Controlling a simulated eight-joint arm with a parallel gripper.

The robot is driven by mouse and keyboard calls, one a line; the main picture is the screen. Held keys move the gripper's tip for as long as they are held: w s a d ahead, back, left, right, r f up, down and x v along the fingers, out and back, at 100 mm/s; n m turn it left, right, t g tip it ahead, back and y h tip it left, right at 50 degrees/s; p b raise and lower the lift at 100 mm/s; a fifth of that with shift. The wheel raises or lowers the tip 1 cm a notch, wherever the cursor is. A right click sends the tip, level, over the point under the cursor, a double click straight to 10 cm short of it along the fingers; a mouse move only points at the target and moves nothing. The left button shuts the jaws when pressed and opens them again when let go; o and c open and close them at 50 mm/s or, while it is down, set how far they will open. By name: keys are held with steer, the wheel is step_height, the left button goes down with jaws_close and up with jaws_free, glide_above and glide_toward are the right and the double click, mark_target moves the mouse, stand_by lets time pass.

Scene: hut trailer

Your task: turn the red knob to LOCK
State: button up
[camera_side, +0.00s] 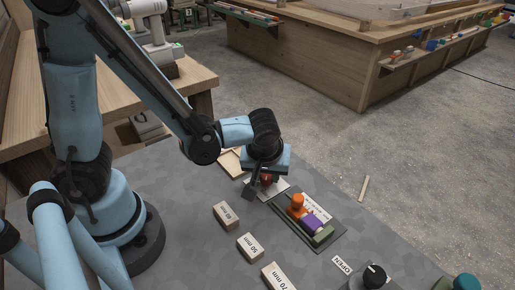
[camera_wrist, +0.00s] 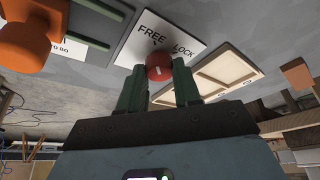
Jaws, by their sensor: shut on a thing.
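The red knob (camera_wrist: 158,66) stands on a white plate (camera_wrist: 190,22) printed FREE and LOCK, with a short dark mark by each word. My gripper (camera_wrist: 159,78) has its green fingers on both sides of the knob and is shut on it. A small pale mark shows on the knob, but I cannot tell which word it points to. In the side view my gripper (camera_side: 265,182) is over the white plate (camera_side: 278,187), and the red knob (camera_side: 266,179) is partly hidden by the fingers.
A wooden tray (camera_side: 228,164) lies close behind the plate. Orange (camera_side: 296,201) and purple (camera_side: 312,224) pieces stand on a dark mat to the right. Wooden blocks, including 50 mm (camera_side: 250,247) and 70 mm (camera_side: 277,276), sit in front. A black knob (camera_side: 374,276) is at lower right.

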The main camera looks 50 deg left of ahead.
steer(key=shift+m, duration=0.3)
steer(key=m+t+h, duration=0.1)
steer(key=m, duration=0.2)
steer(key=shift+s+a+m, duration=0.1)
steer(key=shift+m, duration=0.2)
steer(key=m+h, duration=0.2)
steer(key=m, duration=0.2)
steer(key=shift+a+m, duration=0.15)
steer(key=shift+m, duration=0.15)
steer(key=m+h, duration=0.1)
steer(key=m, duration=0.3)
steer(key=shift+a+h, duration=0.1)
steer(key=shift+h, duration=0.3)
steer(key=m+g+h, duration=0.1)
steer(key=m, duration=0.4)
steer(key=o, duration=1.1)
steer(key=shift+c, duration=0.2)
steer(key=shift+a, duration=0.1)
